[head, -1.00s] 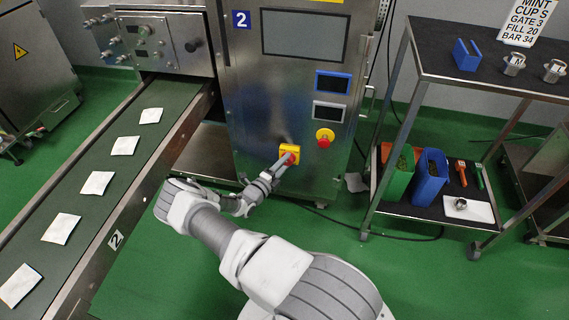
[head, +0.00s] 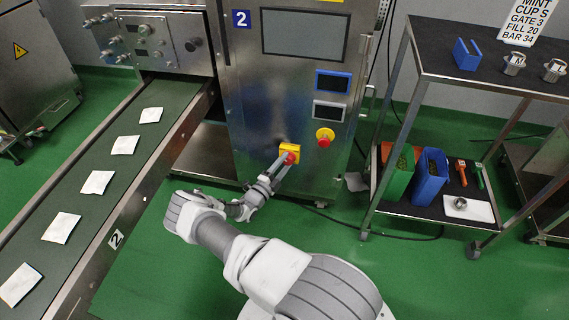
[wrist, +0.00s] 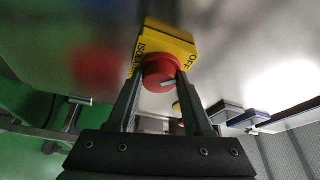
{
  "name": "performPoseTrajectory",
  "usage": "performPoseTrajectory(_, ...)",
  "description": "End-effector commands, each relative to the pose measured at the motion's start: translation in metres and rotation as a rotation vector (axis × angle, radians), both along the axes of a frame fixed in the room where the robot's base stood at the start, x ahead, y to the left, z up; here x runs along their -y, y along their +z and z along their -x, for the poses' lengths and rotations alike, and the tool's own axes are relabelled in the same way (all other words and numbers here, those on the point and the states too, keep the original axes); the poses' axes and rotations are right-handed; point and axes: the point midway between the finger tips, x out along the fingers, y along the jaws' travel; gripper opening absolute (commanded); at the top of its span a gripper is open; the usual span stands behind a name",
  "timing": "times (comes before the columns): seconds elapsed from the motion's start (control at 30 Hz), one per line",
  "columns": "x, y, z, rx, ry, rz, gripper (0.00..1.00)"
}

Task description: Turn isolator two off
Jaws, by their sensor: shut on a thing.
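Isolator two is a yellow box with a red rotary knob (head: 291,157) on the lower front of the steel machine marked 2 (head: 241,19). In the wrist view the red knob (wrist: 159,72) sits on the yellow plate (wrist: 169,36), with "ISOL" lettering at its left and "OFF" at its right. A pale pointer mark shows on the knob's face, slanting. My gripper (head: 284,164) reaches it from below left. In the wrist view my gripper (wrist: 161,84) has its two dark fingers on either side of the knob, shut on it.
A red emergency button on yellow (head: 324,138) is right of the isolator, below two small displays (head: 331,97). A conveyor (head: 115,240) with several white teabags runs at left. A shelved trolley (head: 400,130) with bins stands at right. Green floor lies open in front.

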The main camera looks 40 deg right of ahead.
Motion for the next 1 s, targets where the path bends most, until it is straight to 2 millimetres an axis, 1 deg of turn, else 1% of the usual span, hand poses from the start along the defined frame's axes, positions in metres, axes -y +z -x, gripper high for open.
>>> performPoseTrajectory(0.1, 0.0, 0.0, -0.001, -0.002, 0.002, 0.001, 0.0)
performPoseTrajectory(0.13, 0.0, 0.0, 0.0, -0.003, 0.002, 0.001, 0.54)
performPoseTrajectory(0.27, 0.0, 0.0, 0.0, -0.002, 0.002, 0.001, 0.78)
performPoseTrajectory(0.3, 0.0, 0.0, 0.0, -0.001, 0.002, 0.001, 0.81)
performPoseTrajectory(0.57, 0.0, 0.0, 0.0, -0.001, 0.001, 0.0, 0.81)
performPoseTrajectory(0.67, -0.005, 0.0, 0.001, 0.0, 0.002, 0.0, 0.81)
performPoseTrajectory(0.77, -0.018, -0.001, 0.005, -0.002, 0.005, -0.001, 0.81)
performPoseTrajectory(0.87, -0.038, -0.002, 0.011, -0.002, 0.004, -0.002, 0.81)
performPoseTrajectory(1.0, -0.071, -0.005, 0.023, -0.003, 0.006, 0.0, 0.81)
